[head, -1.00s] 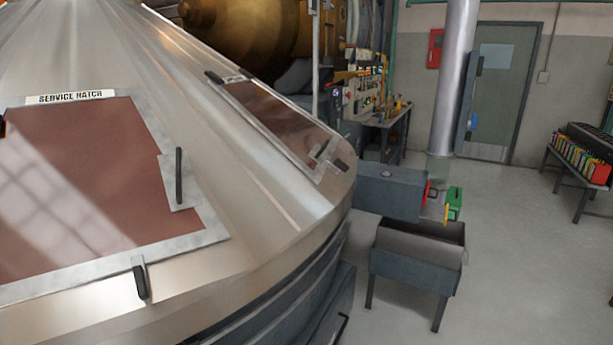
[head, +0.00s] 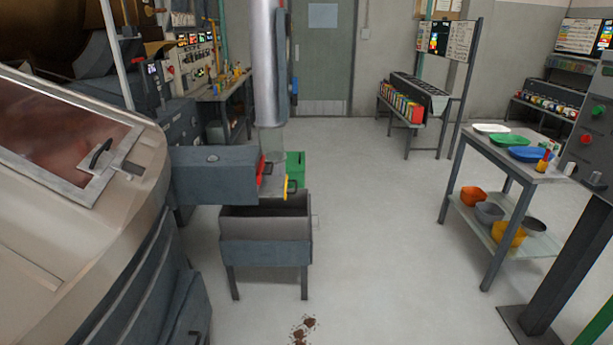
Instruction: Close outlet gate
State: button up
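A dark grey outlet chute (head: 214,173) sticks out to the right from the large metal vessel, left of the middle in the head view. At its right end is a flat metal plate with a red part (head: 261,168) and a yellow part (head: 286,188), which looks like the outlet gate. I cannot tell how far the gate is open. A grey open-topped bin (head: 266,252) on legs stands below the chute's end. My gripper is not in view.
A green box (head: 295,168) is behind the chute's end. A table (head: 547,176) with coloured trays and bowls stands at right, beside a grey post (head: 572,265). A brown spill (head: 303,328) lies on the otherwise clear middle floor.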

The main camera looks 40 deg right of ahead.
aim_at(270, 186)
jog(key=i+l, duration=0.15)
jog(key=l, duration=0.25)
jog(key=i+l, duration=0.15)
jog(key=l, duration=0.25)
jog(key=i+l+z, duration=0.1)
jog(key=l, duration=0.3)
jog(key=i+l, duration=0.25)
jog(key=l, duration=0.15)
jog(key=i+l, duration=0.2)
jog(key=l, duration=0.15)
jog(key=i+j, duration=0.75)
jog(key=j+u, duration=0.05)
